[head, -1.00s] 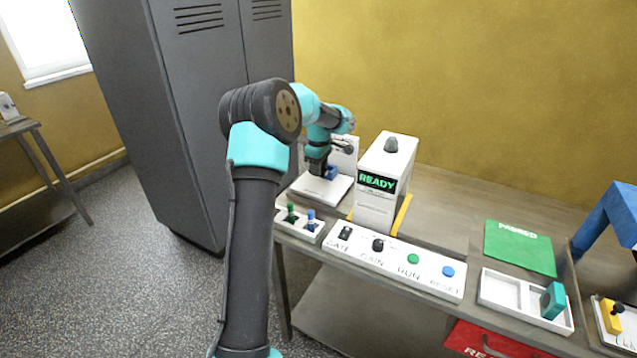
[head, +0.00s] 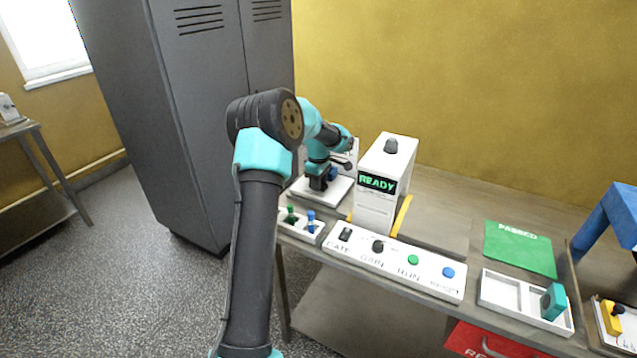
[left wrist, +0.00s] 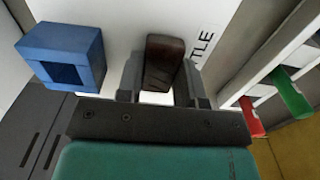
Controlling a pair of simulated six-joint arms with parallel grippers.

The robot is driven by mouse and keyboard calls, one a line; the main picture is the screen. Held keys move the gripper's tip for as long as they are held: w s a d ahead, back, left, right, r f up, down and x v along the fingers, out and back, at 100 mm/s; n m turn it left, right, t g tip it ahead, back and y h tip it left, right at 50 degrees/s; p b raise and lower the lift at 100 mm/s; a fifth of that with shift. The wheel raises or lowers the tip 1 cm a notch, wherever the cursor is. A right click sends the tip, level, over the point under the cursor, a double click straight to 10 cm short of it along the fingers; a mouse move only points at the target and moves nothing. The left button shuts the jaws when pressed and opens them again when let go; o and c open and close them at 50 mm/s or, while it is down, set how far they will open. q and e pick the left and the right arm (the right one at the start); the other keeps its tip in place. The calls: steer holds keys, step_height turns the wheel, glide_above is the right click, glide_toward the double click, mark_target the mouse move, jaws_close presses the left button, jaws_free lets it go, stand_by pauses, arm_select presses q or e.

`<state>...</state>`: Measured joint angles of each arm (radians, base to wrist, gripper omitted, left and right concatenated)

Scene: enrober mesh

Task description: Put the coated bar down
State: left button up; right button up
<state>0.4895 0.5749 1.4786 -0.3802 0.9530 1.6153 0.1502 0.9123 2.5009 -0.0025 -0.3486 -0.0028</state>
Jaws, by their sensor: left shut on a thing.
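The coated bar (left wrist: 164,58) is dark brown and sits between the fingers of my left gripper (left wrist: 160,85) in the left wrist view. My left gripper is shut on it. Behind the bar is a white plate with dark lettering ending in "TLE" (left wrist: 202,45). In the head view my left gripper (head: 319,182) is low over the white plate (head: 338,196) at the table's left end. The bar is hidden there, and I cannot tell whether it touches the plate. My right gripper is not in view.
A blue hollow block (left wrist: 65,58) is close beside the gripper. A white machine reading READY (head: 377,184) stands right of the plate. A small tray with green and blue pegs (head: 300,232) and a button panel (head: 394,262) are in front. A green PASSED mat (head: 519,252) lies right.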

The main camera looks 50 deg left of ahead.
arm_select(q)
steer(key=shift+f, duration=0.1)
steer(key=shift+o, duration=1.3)
steer(key=shift+f, duration=0.1)
steer(key=o, duration=0.5)
steer(key=shift+c, duration=0.2)
step_height(320, 180, up, 12)
steer(key=shift+r, duration=0.2)
